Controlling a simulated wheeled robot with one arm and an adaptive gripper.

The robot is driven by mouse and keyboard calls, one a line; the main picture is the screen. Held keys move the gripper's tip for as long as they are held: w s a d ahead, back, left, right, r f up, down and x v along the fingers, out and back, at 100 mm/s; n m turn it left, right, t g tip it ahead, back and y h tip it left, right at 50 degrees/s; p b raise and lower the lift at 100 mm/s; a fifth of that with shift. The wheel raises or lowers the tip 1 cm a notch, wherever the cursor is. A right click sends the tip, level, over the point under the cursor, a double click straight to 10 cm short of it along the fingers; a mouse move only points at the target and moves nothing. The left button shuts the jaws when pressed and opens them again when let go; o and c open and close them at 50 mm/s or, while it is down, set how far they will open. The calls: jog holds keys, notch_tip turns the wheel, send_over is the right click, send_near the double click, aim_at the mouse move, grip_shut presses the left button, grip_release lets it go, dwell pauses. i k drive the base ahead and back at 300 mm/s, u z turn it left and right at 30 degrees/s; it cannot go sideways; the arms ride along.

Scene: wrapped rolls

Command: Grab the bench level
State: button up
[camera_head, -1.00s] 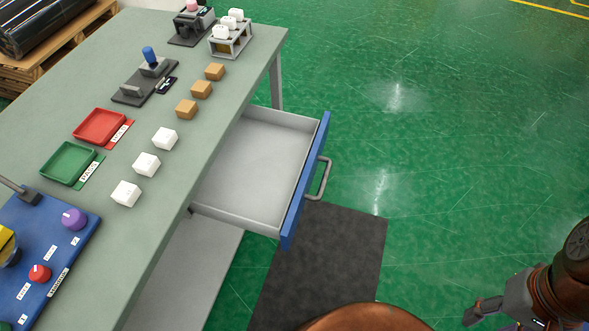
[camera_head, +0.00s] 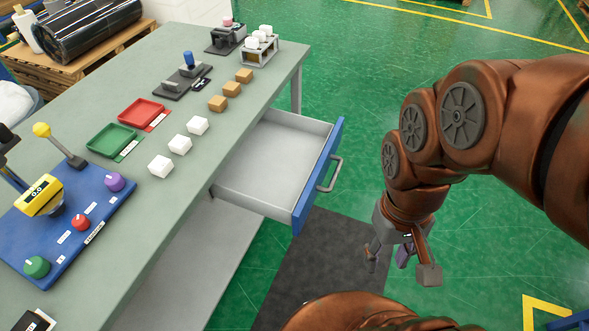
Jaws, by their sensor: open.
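No spirit level can be made out for certain. On the blue control panel (camera_head: 75,235) at the left of the bench stands a yellow box with a display reading 0.0 (camera_head: 39,196). A lever with a yellow ball knob (camera_head: 60,146) rises behind it, tilted. I cannot tell whether either is the bench level. My gripper (camera_head: 401,268) is open and hangs over the floor, right of the drawer and well away from the bench. Nothing shows between its fingers.
The bench (camera_head: 190,215) has an open, empty drawer (camera_head: 270,165) jutting right. White cubes (camera_head: 180,145), brown blocks (camera_head: 232,89), a green tray (camera_head: 111,140) and a red tray (camera_head: 141,112) occupy the top. A dark mat (camera_head: 325,265) lies on the floor; green floor beyond is free.

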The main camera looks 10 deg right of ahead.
aim_at(36, 198)
jog(key=u, duration=1.95)
jog(key=k, duration=0.55)
jog(key=z, duration=0.4)
jog(key=i, duration=0.75)
jog(key=u, duration=0.55)
jog(key=i, duration=0.7)
jog(key=u, duration=0.8)
